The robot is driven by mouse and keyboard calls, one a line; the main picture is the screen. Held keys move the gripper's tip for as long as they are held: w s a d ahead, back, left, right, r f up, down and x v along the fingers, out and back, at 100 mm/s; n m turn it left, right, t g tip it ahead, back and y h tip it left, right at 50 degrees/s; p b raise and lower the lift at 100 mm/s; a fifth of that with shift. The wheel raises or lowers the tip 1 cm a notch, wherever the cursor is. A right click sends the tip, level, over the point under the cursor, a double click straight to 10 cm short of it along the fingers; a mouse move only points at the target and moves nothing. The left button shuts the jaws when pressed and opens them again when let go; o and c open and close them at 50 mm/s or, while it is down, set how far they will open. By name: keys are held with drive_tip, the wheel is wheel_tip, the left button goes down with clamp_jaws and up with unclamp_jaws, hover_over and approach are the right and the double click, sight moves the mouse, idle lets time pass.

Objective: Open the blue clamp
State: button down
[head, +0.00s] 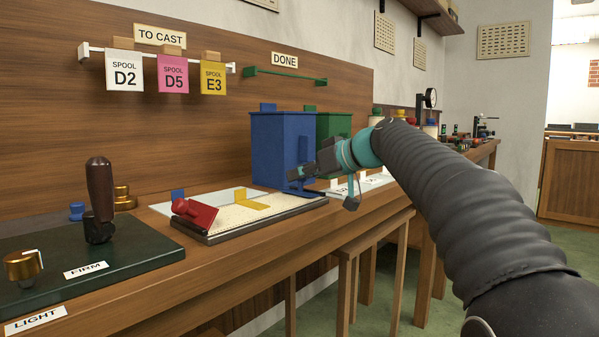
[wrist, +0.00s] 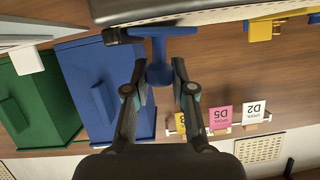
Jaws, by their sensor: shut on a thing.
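The blue clamp (wrist: 162,48) shows in the wrist view as a flat bar with a round knob, beside the edge of the casting tray (wrist: 200,12). My gripper (wrist: 160,88) is shut on its knob, with one finger on each side. In the head view my gripper (head: 310,170) is at the right end of the tray (head: 228,232), in front of the blue box. The blue clamp is hard to tell from the box there. A red clamp (head: 194,213) stands tilted at the tray's left front. A yellow clamp (head: 252,201) is at the tray's middle.
The blue box (head: 272,145) and green box (head: 333,128) stand close behind my gripper. Spool cards D2 (head: 124,72), D5 (head: 172,74) and E3 (head: 213,78) hang on the wall. A green board (head: 90,262) with a dark handle is at the left.

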drive_tip(key=m+p, duration=0.1)
drive_tip(key=w+d+m+g+y+p, duration=0.1)
drive_tip(key=shift+w+d+r+m+p, duration=0.1)
drive_tip(key=shift+w+r+m+p, duration=0.15)
drive_tip(key=shift+m+p, duration=0.15)
drive_tip(key=shift+w+d+f+m+g+y+p, duration=0.2)
drive_tip(key=shift+w+m+g+y+p, duration=0.15)
drive_tip(key=shift+m, duration=0.25)
drive_tip(key=shift+w+d+f+m+g+y+p, duration=0.15)
drive_tip(key=shift+m+g+y+p, duration=0.1)
drive_tip(key=shift+m+y+p, duration=0.3)
drive_tip(key=shift+w+d+f+m+g+y, duration=0.2)
drive_tip(key=shift+m+g+y, duration=0.1)
drive_tip(key=shift+m, duration=0.45)
drive_tip(key=c, duration=0.9)
unclamp_jaws()
drive_tip(key=shift+w+d, duration=0.1)
drive_tip(key=shift+c, duration=0.2)
drive_tip(key=v, duration=1.2)
drive_tip(key=shift+f, duration=0.1)
